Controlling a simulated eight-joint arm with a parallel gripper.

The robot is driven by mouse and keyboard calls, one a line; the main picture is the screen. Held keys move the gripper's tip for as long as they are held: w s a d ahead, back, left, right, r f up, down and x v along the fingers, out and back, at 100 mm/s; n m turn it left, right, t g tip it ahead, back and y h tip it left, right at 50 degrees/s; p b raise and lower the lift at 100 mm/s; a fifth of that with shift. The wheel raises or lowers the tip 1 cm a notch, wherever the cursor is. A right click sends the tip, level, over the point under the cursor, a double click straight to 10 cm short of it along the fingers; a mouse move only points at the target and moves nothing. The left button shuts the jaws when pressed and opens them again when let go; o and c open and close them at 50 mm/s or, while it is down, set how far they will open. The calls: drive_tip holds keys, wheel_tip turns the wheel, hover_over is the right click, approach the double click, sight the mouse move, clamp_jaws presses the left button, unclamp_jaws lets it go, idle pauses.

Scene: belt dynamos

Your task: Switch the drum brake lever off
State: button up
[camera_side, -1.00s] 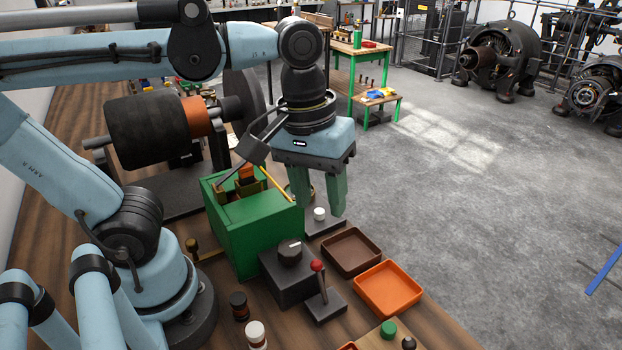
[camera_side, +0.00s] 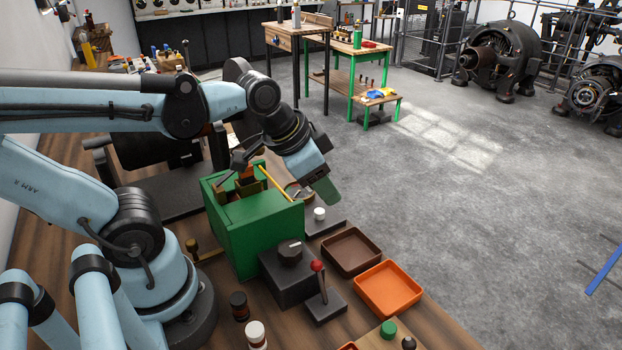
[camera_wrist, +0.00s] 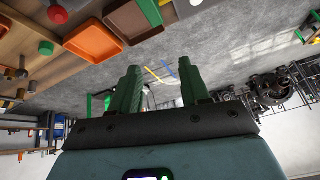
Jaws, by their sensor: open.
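A lever with a red ball knob (camera_side: 318,267) stands on a small dark base in front of the dark box with a round knob. It leans slightly, and I cannot read any label that names it as the drum brake lever. Its red knob also shows at the top left of the wrist view (camera_wrist: 57,15). My gripper (camera_side: 322,188) is up behind the lever, well apart from it, tilted and aimed down to the right beyond the green box. In the wrist view the two green fingers (camera_wrist: 158,75) are spread with nothing between them.
The green box (camera_side: 255,235) stands close to my gripper. The dark knob box (camera_side: 289,275) sits left of the lever. A brown tray (camera_side: 351,270) and an orange tray (camera_side: 388,310) lie to its right. A white-knobbed piece (camera_side: 319,214) is behind. Open floor lies to the right.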

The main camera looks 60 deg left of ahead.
drive_tip(key=w+d+r+m+g+h, duration=0.1)
drive_tip(key=d+r+m+g, duration=0.3)
drive_tip(key=m, duration=0.8)
drive_tip(key=w+d+r+m+g+h, duration=0.1)
drive_tip(key=d+r+m+g, duration=0.3)
drive_tip(key=m, duration=0.8)
drive_tip(key=s+d+f+g, duration=0.15)
drive_tip(key=s+f, duration=0.35)
drive_tip(key=f, duration=0.7)
drive_tip(key=d+f+y, duration=0.1)
drive_tip(key=d+y, duration=0.1)
drive_tip(key=d, duration=0.1)
drive_tip(key=w+d+f+y, duration=0.1)
drive_tip(key=d+y, duration=0.1)
drive_tip(key=d, duration=0.1)
drive_tip(key=d+f+y, duration=0.1)
drive_tip(key=d, duration=0.2)
drive_tip(key=shift+w+d+t+y, duration=0.25)
drive_tip(key=shift+w+d+y, duration=0.1)
drive_tip(key=shift+y, duration=0.05)
drive_tip(key=v, duration=1)
